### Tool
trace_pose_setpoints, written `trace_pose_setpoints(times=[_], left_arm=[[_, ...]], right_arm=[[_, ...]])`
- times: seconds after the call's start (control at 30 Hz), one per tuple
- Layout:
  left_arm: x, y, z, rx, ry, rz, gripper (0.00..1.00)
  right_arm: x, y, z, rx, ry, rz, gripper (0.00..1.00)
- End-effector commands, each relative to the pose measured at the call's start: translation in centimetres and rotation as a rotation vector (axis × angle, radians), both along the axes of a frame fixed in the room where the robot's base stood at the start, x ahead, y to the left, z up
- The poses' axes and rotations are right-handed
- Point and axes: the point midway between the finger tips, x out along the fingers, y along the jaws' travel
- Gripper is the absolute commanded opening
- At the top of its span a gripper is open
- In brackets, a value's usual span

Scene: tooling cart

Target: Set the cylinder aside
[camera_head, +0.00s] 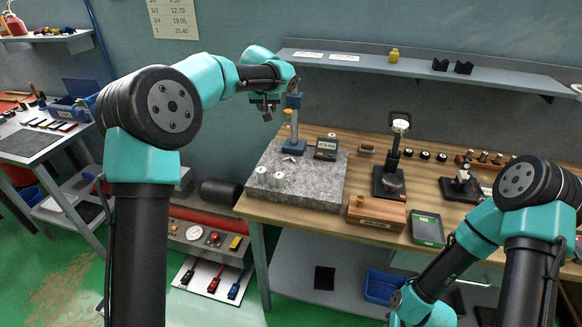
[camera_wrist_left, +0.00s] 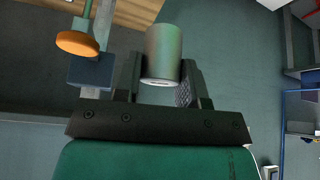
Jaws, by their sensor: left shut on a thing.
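My left gripper (camera_head: 267,108) is raised over the back left of the granite plate (camera_head: 322,181), close to the left of the gauge stand (camera_head: 294,128). In the left wrist view, its fingers are shut on a grey metal cylinder (camera_wrist_left: 162,52), whose pale end face shows. In the head view, the held cylinder is too small to make out clearly among the fingers. Two small silvery cylinders (camera_head: 279,178) stand on the front left of the plate. My right arm comes in at the lower right; its gripper is out of view.
The stand's orange knob (camera_wrist_left: 78,43) and blue block (camera_wrist_left: 90,70) are close beside the left finger in the wrist view. A digital readout (camera_head: 326,148) sits at the plate's back right. A wooden box (camera_head: 377,213) and a dial stand (camera_head: 390,181) are further right.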

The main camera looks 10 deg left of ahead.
Motion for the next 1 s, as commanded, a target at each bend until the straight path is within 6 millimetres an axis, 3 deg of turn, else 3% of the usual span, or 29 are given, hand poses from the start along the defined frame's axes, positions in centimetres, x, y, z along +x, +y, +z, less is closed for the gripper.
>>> trace_pose_setpoints(times=[0.6,0.77,1.0], left_arm=[[-0.1,0.1,-11.6,0.000,0.004,0.000,0.07],[0.0,0.0,-13.1,0.001,0.001,-0.002,0.07],[0.0,0.0,-13.2,0.001,0.000,0.000,0.07]], right_arm=[[0.0,0.0,0.0,0.000,0.000,0.000,0.13],[0.0,0.0,0.0,0.000,0.000,0.000,0.13],[0.0,0.0,0.0,0.000,0.000,0.000,0.13]])
